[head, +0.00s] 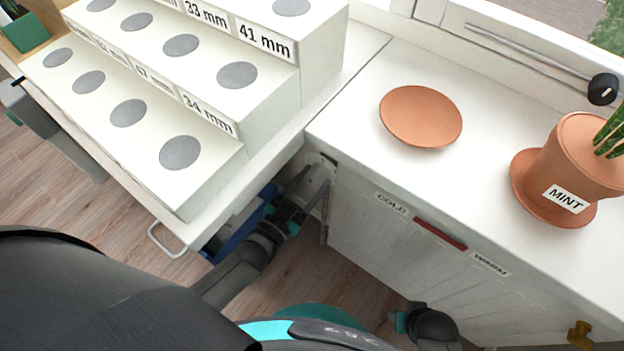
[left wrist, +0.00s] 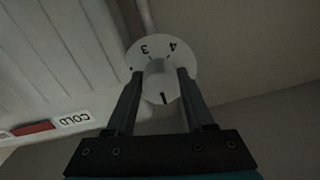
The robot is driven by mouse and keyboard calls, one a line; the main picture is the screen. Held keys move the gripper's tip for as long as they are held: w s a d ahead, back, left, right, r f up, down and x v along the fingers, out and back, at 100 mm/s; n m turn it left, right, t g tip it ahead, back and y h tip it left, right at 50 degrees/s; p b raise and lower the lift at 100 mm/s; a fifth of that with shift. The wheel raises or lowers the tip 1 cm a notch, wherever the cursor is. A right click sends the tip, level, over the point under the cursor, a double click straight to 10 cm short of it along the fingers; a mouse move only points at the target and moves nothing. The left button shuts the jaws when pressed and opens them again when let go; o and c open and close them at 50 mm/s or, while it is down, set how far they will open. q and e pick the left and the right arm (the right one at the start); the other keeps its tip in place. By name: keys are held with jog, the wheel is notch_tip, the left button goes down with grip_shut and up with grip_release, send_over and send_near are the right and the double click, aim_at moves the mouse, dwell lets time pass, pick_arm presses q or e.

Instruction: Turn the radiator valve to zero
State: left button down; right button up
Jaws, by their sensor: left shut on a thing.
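The radiator valve is a white round dial (left wrist: 146,50) with a raised centre knob (left wrist: 157,68). In the left wrist view it shows a 3 and a 4 near its upper edge and a dark mark at its lower edge. My left gripper (left wrist: 158,76) has one finger on each side of the knob and is shut on it. In the head view my left gripper (head: 305,192) reaches into the gap below the sill, and the dial (head: 317,174) is mostly hidden behind it. The white radiator (head: 375,250) stands to its right.
A red strip (head: 440,233) lies between COLD and WARM labels on the radiator front. The sill above holds a terracotta saucer (head: 420,115) and a potted plant labelled MINT (head: 580,160). A white stepped block (head: 215,180) with grey discs stands on the desk at left.

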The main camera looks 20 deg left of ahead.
pick_arm(q)
jog(key=shift+c, duration=1.4)
grip_release()
jog(key=shift+s+a, duration=0.1)
jog(key=shift+s, duration=0.2)
jog(key=p+v, duration=0.2)
jog(key=v, duration=1.2)
jog(key=shift+s+p, duration=0.3)
jog(key=shift+s, duration=0.05)
pick_arm(e)
jog(key=s+d+f, duration=0.1)
jog(key=s+f, duration=0.1)
jog(key=s+d+f, duration=0.1)
jog(key=f, duration=0.1)
jog(key=shift+d, duration=0.3)
